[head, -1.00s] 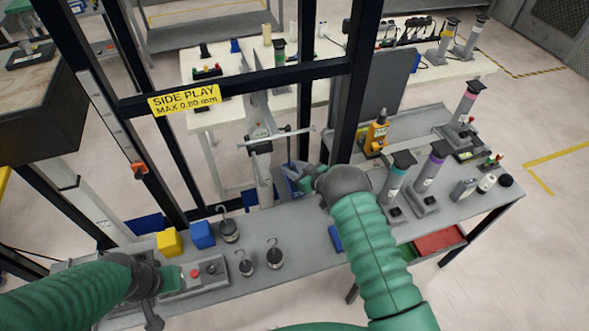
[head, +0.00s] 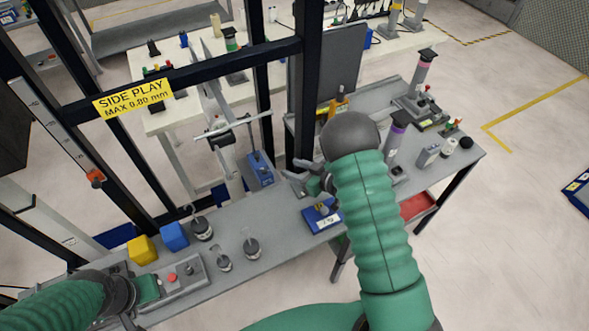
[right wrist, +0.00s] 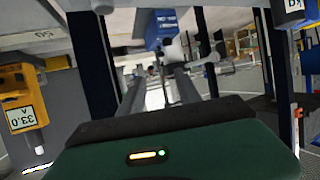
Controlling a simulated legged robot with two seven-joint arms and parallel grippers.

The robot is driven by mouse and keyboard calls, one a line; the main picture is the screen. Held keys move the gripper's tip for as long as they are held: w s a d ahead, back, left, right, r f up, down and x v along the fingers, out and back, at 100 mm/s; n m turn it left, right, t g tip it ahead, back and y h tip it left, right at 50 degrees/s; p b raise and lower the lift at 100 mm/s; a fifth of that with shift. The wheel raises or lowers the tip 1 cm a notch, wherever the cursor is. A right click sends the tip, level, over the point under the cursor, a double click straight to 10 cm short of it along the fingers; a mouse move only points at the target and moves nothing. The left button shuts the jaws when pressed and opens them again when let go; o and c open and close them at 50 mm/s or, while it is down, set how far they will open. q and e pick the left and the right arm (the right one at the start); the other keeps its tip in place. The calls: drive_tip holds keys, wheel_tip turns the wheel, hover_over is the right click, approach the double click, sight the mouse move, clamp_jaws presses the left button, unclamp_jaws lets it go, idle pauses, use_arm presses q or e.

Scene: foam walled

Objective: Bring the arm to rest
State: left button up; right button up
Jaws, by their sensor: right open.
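My right gripper (head: 300,178) is open and empty above the grey bench (head: 265,208). Its arm reaches in from the lower right. In the right wrist view its two fingers (right wrist: 161,88) stand apart with nothing between them. A blue block (head: 258,170) stands just left of the gripper in the head view, apart from it. My left gripper (head: 135,300) is low at the left, by a grey control box (head: 180,285). Its fingers are too unclear to tell their opening.
A black frame with a yellow side play sign (head: 133,92) rises behind the bench. Columned stands (head: 395,140) are at right.

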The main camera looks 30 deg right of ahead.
idle(0.4)
wheel_tip(320, 180, up, 5)
drive_tip(key=s+d+m+g+h, duration=0.2)
drive_tip(key=s+m+g+h, duration=0.1)
drive_tip(key=h, duration=0.3)
drive_tip(key=s+a+r+m+g, duration=0.1)
drive_tip(key=s+a+g, duration=0.2)
drive_tip(key=s, duration=0.6)
drive_tip(key=s+a+r+g, duration=0.1)
drive_tip(key=s+a+g, duration=0.2)
drive_tip(key=s, duration=0.7)
drive_tip(key=shift+s+a+r+m+g, duration=0.3)
drive_tip(key=shift+a+r+m, duration=0.1)
drive_tip(key=shift+a, duration=0.75)
drive_tip(key=shift+a, duration=0.2)
drive_tip(key=shift+d, duration=0.1)
